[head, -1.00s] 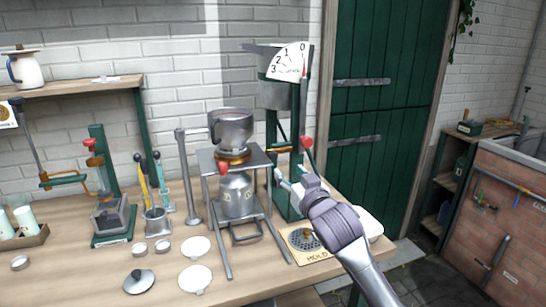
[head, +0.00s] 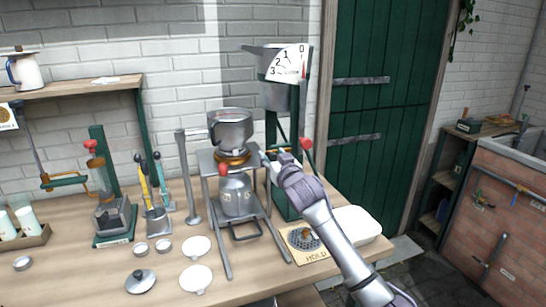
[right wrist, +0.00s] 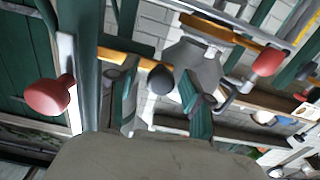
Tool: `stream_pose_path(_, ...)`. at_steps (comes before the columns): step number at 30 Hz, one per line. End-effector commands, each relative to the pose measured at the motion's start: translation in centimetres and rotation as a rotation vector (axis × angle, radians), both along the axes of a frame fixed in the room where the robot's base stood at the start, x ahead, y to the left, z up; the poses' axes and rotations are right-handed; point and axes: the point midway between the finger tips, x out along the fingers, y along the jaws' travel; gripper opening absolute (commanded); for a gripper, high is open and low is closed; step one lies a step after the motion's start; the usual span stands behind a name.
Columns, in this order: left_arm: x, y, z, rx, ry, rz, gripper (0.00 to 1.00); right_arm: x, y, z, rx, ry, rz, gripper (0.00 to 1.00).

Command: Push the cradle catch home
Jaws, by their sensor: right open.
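In the head view a metal stand (head: 214,165) holds a silver pot (head: 231,128) on top and a silver can (head: 237,193) below, with a red knob (head: 224,168) at its front. A red-knobbed lever (head: 306,144) is on the green dial post. I cannot tell which part is the cradle catch. My right gripper (head: 273,160) is open and empty, beside the stand's upper right side. In the right wrist view a black ball knob (right wrist: 160,79) is just ahead of the gripper, with red knobs left (right wrist: 50,97) and right (right wrist: 268,62). Contact cannot be judged. My left gripper is out of view.
The dial (head: 287,63) and hanging bucket stand behind my right gripper. White discs (head: 196,278) and a lid (head: 140,281) lie in front.

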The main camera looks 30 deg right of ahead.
Motion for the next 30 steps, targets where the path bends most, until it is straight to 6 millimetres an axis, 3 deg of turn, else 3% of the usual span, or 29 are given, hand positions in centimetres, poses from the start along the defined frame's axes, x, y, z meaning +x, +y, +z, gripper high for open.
stream_pose_path(3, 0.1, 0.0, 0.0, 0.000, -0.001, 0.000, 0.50, 0.0, 0.0, 0.0, 0.000, 0.000, 0.000, 0.47)
stream_pose_path(12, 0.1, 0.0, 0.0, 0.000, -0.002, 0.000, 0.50, 0.0, 0.0, 0.0, 0.000, 0.000, 0.000, 0.00)
stream_pose_path(20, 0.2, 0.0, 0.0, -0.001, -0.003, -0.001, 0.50, -0.1, -0.1, 0.0, 0.000, 0.001, 0.000, 0.00)
stream_pose_path(30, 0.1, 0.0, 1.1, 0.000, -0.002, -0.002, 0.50, -1.0, -3.9, 0.0, -0.001, 0.002, -0.002, 0.00)
